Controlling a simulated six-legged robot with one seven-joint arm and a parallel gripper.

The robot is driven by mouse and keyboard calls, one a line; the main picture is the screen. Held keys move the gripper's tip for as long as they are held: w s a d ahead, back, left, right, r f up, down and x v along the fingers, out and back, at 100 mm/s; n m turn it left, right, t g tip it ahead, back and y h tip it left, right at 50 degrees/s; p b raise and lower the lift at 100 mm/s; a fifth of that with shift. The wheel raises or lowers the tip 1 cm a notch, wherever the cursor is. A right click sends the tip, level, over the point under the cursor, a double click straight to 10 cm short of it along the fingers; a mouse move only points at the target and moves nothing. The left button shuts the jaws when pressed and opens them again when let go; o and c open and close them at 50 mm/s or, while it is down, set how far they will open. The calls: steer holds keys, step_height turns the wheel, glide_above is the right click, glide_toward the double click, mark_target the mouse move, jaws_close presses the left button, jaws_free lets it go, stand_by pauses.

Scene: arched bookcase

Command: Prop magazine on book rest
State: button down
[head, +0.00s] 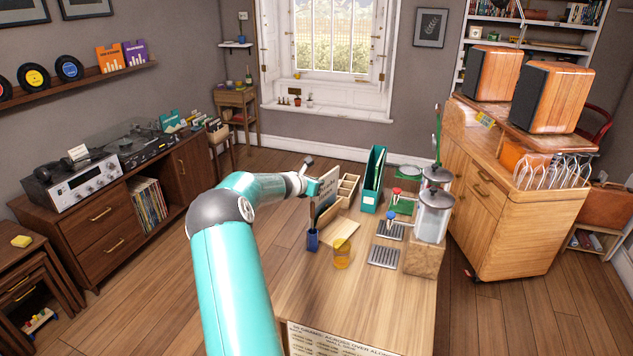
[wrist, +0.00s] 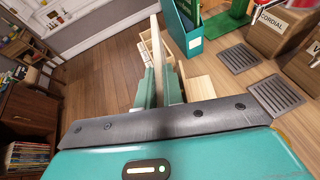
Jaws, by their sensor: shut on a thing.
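My gripper (wrist: 161,88) is shut on a thin tan panel (wrist: 158,50), seen edge-on between the two teal fingers in the wrist view; I take it to be the magazine. In the head view the panel (head: 325,188) stands roughly upright above the table, with my gripper (head: 311,186) at its left edge. A pale wooden piece (head: 341,234), perhaps the book rest, lies just below and right of it. It also shows in the wrist view (wrist: 199,88). Whether the panel touches it cannot be told.
A blue pen cup (head: 313,241) and an amber glass (head: 342,254) stand close by. A tan divided box (head: 348,190) and a teal magazine file (head: 371,190) are behind. Drip trays (head: 384,257) and a drink dispenser (head: 433,220) stand right. The table's front is mostly clear.

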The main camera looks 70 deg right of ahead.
steer(key=shift+f, duration=0.3)
steer(key=c, duration=1.5)
jaws_free()
steer(key=shift+o, duration=0.2)
steer(key=v, duration=1.3)
steer(key=shift+a+r, duration=0.2)
steer(key=shift+a, duration=0.15)
steer(key=shift+w, duration=0.1)
